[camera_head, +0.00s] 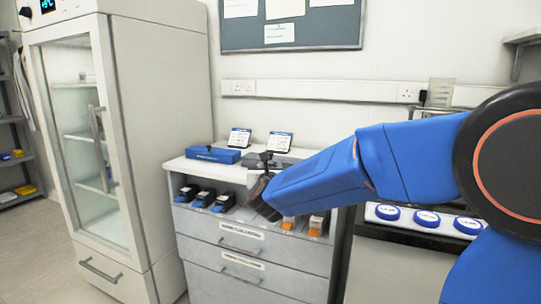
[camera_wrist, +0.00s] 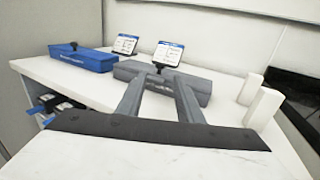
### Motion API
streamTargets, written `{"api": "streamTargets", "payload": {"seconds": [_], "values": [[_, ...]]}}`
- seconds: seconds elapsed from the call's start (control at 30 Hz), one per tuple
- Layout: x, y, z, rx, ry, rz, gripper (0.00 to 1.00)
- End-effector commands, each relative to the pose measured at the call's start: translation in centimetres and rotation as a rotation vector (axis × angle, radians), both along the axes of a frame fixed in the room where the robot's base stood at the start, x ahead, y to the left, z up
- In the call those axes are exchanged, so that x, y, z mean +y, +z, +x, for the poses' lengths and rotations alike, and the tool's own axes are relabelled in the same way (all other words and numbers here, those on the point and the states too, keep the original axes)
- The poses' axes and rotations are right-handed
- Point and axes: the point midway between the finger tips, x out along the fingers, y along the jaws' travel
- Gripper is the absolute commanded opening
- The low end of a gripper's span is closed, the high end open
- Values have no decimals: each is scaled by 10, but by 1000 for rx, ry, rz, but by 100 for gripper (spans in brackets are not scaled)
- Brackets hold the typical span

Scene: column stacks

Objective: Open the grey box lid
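The grey box (camera_wrist: 197,84) lies on the white cabinet top, with a small dark knob (camera_wrist: 160,67) on its lid. The lid looks closed. In the head view the box (camera_head: 290,161) is partly hidden behind my arm and gripper. My gripper (camera_wrist: 161,80) is open and empty. Its two grey fingers point at the box from the near side, with the knob showing between and just beyond the tips. The fingers overlap the box's front in the wrist view; I cannot tell whether they touch it. In the head view my gripper (camera_head: 264,180) is mostly hidden by my blue arm.
A blue box (camera_wrist: 85,60) with a dark knob sits left of the grey box. Two small sign cards (camera_head: 240,138) stand behind the boxes. White upright blocks (camera_wrist: 262,108) stand at the right. A glass-door fridge (camera_head: 90,150) stands left; a shelf below holds dark and orange items.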

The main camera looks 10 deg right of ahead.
Motion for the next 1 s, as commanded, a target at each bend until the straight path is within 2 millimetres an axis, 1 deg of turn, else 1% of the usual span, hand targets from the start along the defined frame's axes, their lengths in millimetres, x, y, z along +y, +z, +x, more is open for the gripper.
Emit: {"api": "streamTargets", "payload": {"seconds": [0.03,0.4,0.6,0.8,1.0], "values": [[-4,-1,10,1,-3,-2,33],[-18,0,73,1,-1,-1,33],[-25,-1,101,1,0,-2,33],[-28,-1,115,1,0,-2,33],[-28,0,118,0,1,-1,33]]}}
